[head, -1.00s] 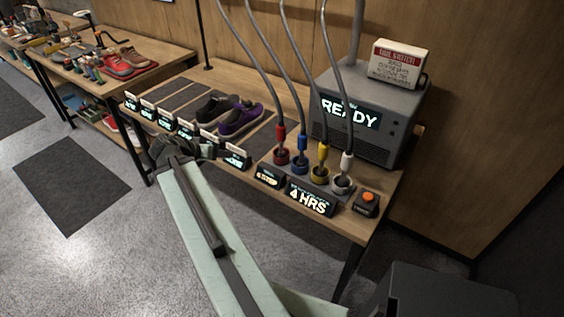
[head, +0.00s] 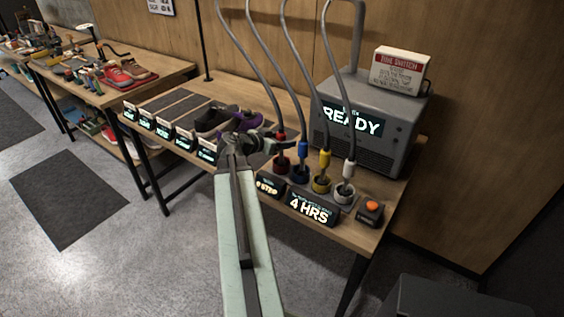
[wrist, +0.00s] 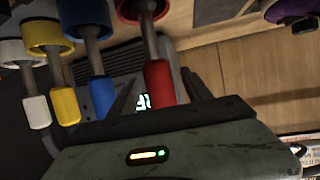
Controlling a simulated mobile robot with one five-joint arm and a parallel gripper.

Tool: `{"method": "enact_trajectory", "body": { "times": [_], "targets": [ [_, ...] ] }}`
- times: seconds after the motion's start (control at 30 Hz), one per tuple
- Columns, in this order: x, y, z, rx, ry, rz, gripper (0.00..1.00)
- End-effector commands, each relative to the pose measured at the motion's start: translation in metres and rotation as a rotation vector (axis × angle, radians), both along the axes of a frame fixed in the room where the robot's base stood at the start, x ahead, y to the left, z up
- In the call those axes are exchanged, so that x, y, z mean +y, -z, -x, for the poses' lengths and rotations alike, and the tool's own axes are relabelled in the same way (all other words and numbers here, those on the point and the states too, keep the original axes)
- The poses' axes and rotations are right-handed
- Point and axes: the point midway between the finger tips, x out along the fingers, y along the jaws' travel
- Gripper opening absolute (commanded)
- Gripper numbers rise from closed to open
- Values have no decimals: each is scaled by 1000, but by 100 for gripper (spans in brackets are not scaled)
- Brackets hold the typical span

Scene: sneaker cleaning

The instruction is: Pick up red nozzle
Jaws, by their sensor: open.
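The red nozzle (head: 281,136) stands on its grey hose in a red-rimmed holder (head: 281,168), leftmost in the row on the near bench. My gripper (head: 279,146) is at the nozzle's height and hides part of it in the head view. In the wrist view, which looks inverted, the red nozzle (wrist: 159,82) lies between the two dark open fingers of my gripper (wrist: 157,90). I cannot tell whether either finger touches it.
The blue nozzle (head: 303,149) stands close on the right, then the yellow (head: 324,159) and white (head: 349,171) ones. A grey machine (head: 372,125) reading READY is behind them. A purple sneaker (head: 248,122) is left of the gripper. Lit signs line the bench's front.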

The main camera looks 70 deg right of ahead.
Motion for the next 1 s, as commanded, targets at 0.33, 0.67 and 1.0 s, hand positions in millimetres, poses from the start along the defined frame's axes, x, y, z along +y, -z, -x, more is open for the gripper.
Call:
{"method": "enact_trajectory", "body": {
  "times": [0.33,0.67,1.0],
  "targets": [
    [-20,9,9,1,0,0,58],
    [-20,9,9,1,1,-1,0],
    [-20,9,9,0,1,0,0]
  ]
}}
